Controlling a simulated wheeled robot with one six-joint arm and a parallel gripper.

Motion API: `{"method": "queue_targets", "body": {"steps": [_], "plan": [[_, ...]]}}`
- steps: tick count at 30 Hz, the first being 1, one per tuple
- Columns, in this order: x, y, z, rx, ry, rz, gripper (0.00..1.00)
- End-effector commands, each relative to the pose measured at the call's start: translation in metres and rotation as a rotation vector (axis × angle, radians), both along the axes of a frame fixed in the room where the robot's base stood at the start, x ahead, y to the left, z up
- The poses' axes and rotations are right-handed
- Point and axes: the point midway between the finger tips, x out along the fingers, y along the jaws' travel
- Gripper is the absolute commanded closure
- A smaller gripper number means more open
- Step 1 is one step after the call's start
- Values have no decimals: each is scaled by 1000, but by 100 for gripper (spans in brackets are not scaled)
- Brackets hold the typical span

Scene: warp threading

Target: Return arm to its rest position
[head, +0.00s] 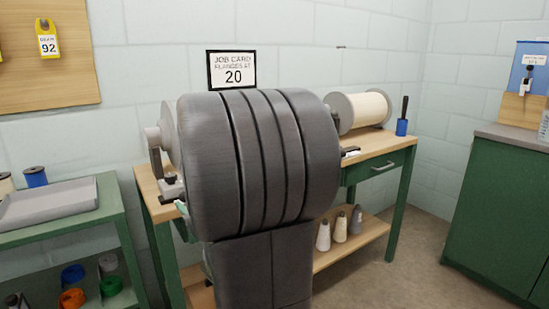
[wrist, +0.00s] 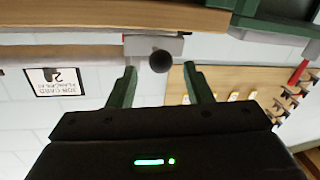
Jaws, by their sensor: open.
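My gripper (wrist: 162,72) shows in the wrist view, which is upside down. Its two green fingers stand apart with nothing held between them. A grey bracket (wrist: 140,46) with a dark round knob (wrist: 160,62) appears beyond the fingertips, at the wooden bench edge (wrist: 90,14). I cannot tell how far it is from the fingers. In the head view my own dark grey arm fills the middle and hides much of the bench and most of my gripper.
The bench (head: 395,150) carries a spool of pale thread (head: 370,107) and a blue pot (head: 402,127). A job card reading 20 (head: 232,70) is above it. A green side table (head: 75,233) with a grey tray (head: 48,205) stands left, a green cabinet (head: 505,200) right.

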Motion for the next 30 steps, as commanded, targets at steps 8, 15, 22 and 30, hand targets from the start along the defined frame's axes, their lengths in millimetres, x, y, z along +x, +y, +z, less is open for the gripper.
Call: {"method": "queue_targets", "body": {"steps": [8,15,22,30], "plan": [[31,32,-1,1,-1,1,54],[34,27,1,0,0,-1,54],[34,26,0,1,-1,-1,54],[33,18,2,2,-4,-17,54]]}}
